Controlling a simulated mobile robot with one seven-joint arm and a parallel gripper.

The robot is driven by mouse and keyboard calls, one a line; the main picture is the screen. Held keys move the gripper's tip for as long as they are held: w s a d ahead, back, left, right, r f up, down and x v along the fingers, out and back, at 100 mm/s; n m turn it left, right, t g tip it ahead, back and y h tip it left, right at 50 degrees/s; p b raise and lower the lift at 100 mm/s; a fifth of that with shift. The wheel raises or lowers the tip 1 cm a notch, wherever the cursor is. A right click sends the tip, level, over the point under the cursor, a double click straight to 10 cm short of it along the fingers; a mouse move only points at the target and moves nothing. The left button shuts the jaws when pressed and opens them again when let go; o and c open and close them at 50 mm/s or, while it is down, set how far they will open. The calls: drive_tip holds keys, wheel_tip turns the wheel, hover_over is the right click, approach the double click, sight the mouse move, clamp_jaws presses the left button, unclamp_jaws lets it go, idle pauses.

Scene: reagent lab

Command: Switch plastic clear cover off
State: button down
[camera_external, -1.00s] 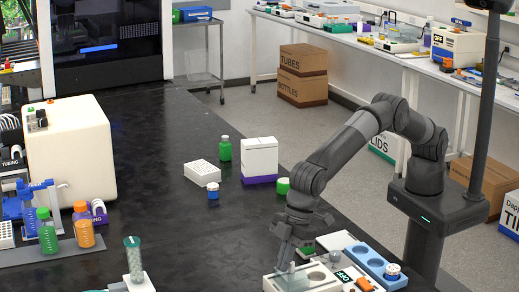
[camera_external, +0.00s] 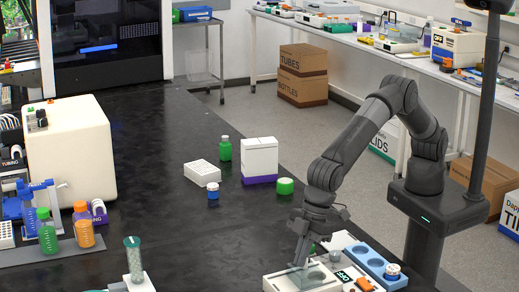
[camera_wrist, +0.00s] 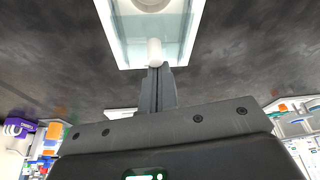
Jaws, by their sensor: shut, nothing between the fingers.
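A white device (camera_external: 322,281) stands on the black bench at the bottom of the external view, with a small "OFF" display (camera_external: 345,277). The clear plastic cover (camera_external: 286,281) is over its left end, partly behind my gripper. In the wrist view the cover (camera_wrist: 130,50) shows at the top as a see-through box, with a white knob (camera_wrist: 155,52) on its near side. My gripper (camera_external: 299,264) points down beside the cover. In the wrist view its shut fingers (camera_wrist: 157,72) end close to the knob. I cannot tell whether they touch it.
A blue rack (camera_external: 372,260) with round wells and a small jar (camera_external: 393,271) stands right of the device. A white-purple box (camera_external: 260,160), a green cap (camera_external: 285,186) and a white tube rack (camera_external: 202,174) are farther back.

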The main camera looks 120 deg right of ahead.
sight(312, 267)
drive_tip(key=s, duration=0.3)
drive_tip(key=shift+s, duration=0.25)
drive_tip(key=shift+s+f, duration=0.1)
drive_tip(key=shift+s, duration=0.25)
drive_tip(key=shift+f, duration=0.1)
drive_tip(key=w, duration=0.2)
drive_tip(key=w+a, duration=0.1)
drive_tip(key=w, duration=0.1)
drive_tip(key=shift+w, duration=0.2)
drive_tip(key=a+v, duration=0.1)
drive_tip(key=v, duration=0.9)
drive_tip(key=shift+s+d+r, duration=0.15)
drive_tip(key=shift+d+r, duration=0.05)
drive_tip(key=shift+d, duration=0.3)
drive_tip(key=shift+d+r, duration=0.1)
